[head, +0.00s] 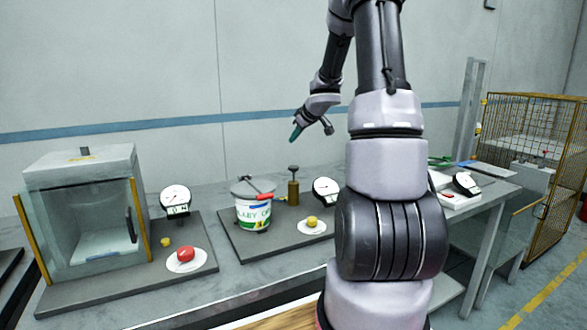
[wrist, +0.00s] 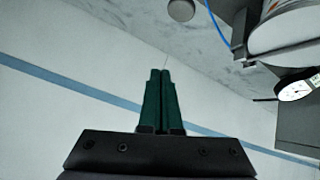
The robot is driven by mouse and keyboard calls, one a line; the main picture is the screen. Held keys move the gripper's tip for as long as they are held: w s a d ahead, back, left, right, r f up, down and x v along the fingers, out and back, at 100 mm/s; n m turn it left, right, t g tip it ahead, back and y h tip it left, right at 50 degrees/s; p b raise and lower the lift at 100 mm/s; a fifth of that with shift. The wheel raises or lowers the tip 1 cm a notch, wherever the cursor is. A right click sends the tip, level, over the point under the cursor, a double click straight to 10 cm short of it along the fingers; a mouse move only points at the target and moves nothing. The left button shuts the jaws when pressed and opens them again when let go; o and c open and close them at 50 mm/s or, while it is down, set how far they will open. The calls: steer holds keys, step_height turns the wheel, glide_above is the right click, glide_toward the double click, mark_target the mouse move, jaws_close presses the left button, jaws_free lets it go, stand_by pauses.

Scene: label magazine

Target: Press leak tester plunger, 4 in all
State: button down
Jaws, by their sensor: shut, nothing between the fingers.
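The likely plunger is a brass post with a dark round knob (head: 293,180), upright at the back of the middle station in the head view. Its knob stands raised above the brass body. My gripper (head: 296,135) hangs above and slightly behind or over it, clear of it; the exact depth is hard to tell. In the wrist view its green fingers (wrist: 160,72) are together with nothing between them. A round dial (head: 326,190) stands right of the post. A grey round thing (wrist: 181,9) at the top of the wrist view may be the knob.
A white labelled bucket (head: 253,214) with a red-handled tool on its lid stands left of the post. A yellow button (head: 312,221) sits in front. A glass-sided chamber (head: 88,205), another dial (head: 175,199) and a red button (head: 185,254) are at left. A mesh cage (head: 535,130) is at right.

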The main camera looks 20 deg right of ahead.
mark_target(295, 168)
steer(key=m, duration=0.4)
steer(key=r+m, duration=0.1)
steer(key=m, duration=0.8)
steer(key=shift+r, duration=0.15)
steer(key=shift+f, duration=4.4)
steer(key=shift+f, duration=0.1)
steer(key=shift+f, duration=0.3)
steer(key=shift+f, duration=1.85)
